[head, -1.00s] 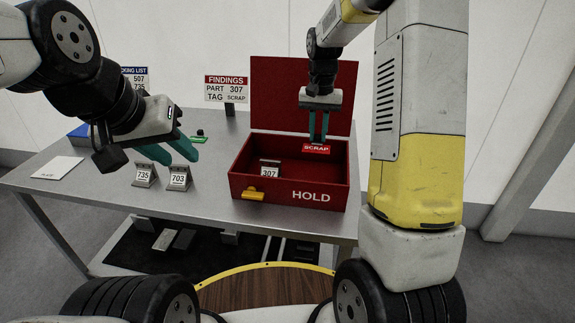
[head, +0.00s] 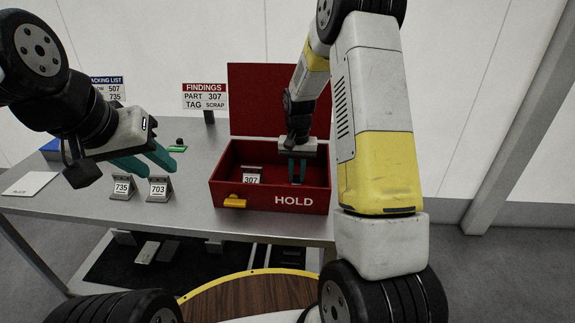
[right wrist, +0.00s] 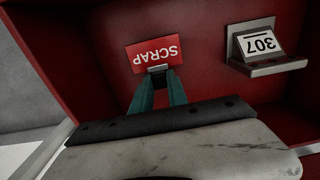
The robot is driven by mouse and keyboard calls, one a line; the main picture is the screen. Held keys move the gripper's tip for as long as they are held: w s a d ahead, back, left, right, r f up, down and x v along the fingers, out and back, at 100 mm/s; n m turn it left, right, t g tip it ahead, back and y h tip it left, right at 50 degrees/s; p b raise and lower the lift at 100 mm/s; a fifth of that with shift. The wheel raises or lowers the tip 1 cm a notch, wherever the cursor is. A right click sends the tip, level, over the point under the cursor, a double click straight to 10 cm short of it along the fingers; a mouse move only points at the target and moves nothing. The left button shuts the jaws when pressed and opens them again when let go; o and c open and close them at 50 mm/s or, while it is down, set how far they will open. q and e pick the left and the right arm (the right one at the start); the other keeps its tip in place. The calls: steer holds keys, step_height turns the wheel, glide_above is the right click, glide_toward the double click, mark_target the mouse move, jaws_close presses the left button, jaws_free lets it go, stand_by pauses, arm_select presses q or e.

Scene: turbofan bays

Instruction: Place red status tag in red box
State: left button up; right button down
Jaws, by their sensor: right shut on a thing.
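The red box (head: 226,190) marked HOLD stands on the table with its lid raised at the back. My right gripper (head: 297,181) reaches down inside the box at its right side. In the right wrist view its teal fingers (right wrist: 158,88) are shut on the red SCRAP tag (right wrist: 152,54), which is over the box interior; I cannot tell whether it touches the floor. The tag is hidden in the head view. A part labelled 307 (head: 252,176) sits in the box and shows in the right wrist view (right wrist: 262,46). My left gripper (head: 150,162) is open and empty above the table.
Parts 735 (head: 123,187) and 703 (head: 159,188) stand on the table left of the box. A FINDINGS sign (head: 205,97) reads part 307, tag scrap. A yellow latch (head: 235,201) is on the box front. A white card (head: 31,183) lies at the left.

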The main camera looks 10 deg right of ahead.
mark_target(297, 177)
steer(key=shift+f, duration=0.5)
steer(key=shift+f, duration=0.15)
steer(key=c, duration=1.3)
jaws_free()
step_height(297, 177, up, 13)
steer(key=s+r+n+t+y, duration=0.1)
steer(key=s+r+n+t, duration=0.15)
steer(key=s+r, duration=0.85)
steer(key=s+a+r+t, duration=0.1)
steer(key=s+t, duration=0.1)
steer(key=s, duration=0.5)
steer(key=s+a+r+n+t+y, duration=0.1)
steer(key=s+r, duration=0.1)
steer(key=s, duration=0.6)
steer(key=shift+s+a+r+t, duration=0.15)
steer(key=shift+s+a+t, duration=0.1)
steer(key=shift+t, duration=0.1)
